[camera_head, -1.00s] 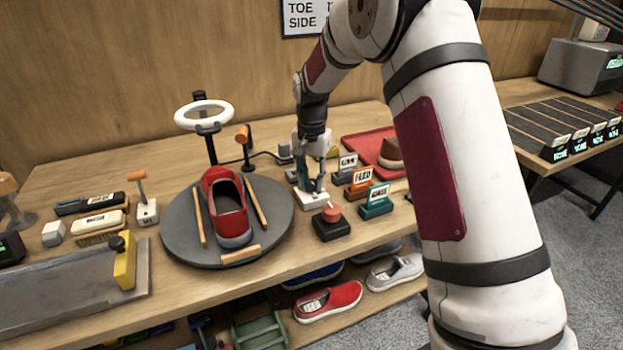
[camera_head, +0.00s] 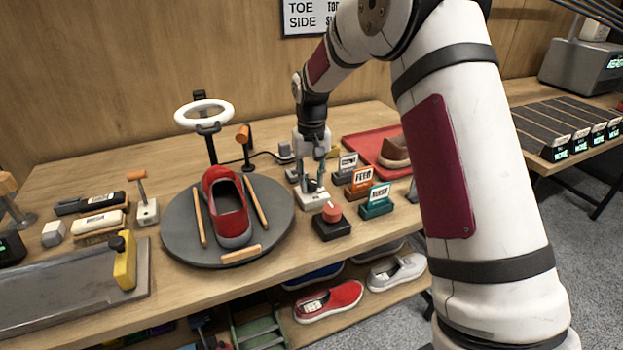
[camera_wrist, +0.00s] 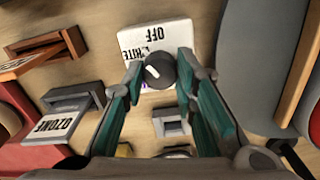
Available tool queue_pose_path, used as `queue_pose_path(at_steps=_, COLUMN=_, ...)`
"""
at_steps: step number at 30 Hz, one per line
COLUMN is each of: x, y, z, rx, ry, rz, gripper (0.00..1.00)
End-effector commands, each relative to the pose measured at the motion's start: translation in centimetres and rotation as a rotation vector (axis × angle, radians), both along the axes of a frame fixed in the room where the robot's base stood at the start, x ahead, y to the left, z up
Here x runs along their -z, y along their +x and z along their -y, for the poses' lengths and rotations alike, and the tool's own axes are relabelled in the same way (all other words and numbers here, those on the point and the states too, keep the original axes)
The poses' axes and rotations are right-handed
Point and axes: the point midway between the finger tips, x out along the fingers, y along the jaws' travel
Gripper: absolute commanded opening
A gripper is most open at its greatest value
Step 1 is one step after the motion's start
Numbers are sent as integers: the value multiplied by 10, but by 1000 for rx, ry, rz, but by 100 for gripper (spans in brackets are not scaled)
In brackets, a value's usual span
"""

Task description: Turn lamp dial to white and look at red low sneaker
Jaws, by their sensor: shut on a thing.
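The lamp dial (camera_wrist: 152,72) is a dark round knob with a white mark, on a white base (camera_head: 313,197) printed OFF and another partly covered word. My gripper (camera_head: 314,185) points down at it and is shut on the knob, one green finger on each side in the wrist view (camera_wrist: 158,82). The white mark lies left of the knob's middle; I cannot tell exactly which label it faces. The red low sneaker (camera_head: 229,207) sits on the round grey turntable (camera_head: 277,215), under a white ring lamp (camera_head: 204,116).
A red button on a black box (camera_head: 332,229) stands just in front of the dial. Several small signs, one orange (camera_head: 360,190) and one teal (camera_head: 377,207), stand to its right. A red tray (camera_head: 365,150) with a brown shoe lies behind. A metal tray (camera_head: 60,300) fills the front left.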

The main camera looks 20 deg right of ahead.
Motion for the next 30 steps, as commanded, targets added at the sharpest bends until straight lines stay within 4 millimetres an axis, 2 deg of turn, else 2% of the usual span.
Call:
queue_pose_path(at_steps=6, x=0, y=0, z=0, rx=-184, ry=0, rz=1, gripper=0)
queue_pose_path(at_steps=15, x=0, y=0, z=0, rx=-361, ry=0, rz=1, gripper=0)
queue_pose_path(at_steps=30, x=-1, y=0, z=-1, rx=-443, ry=-1, rz=2, gripper=0)
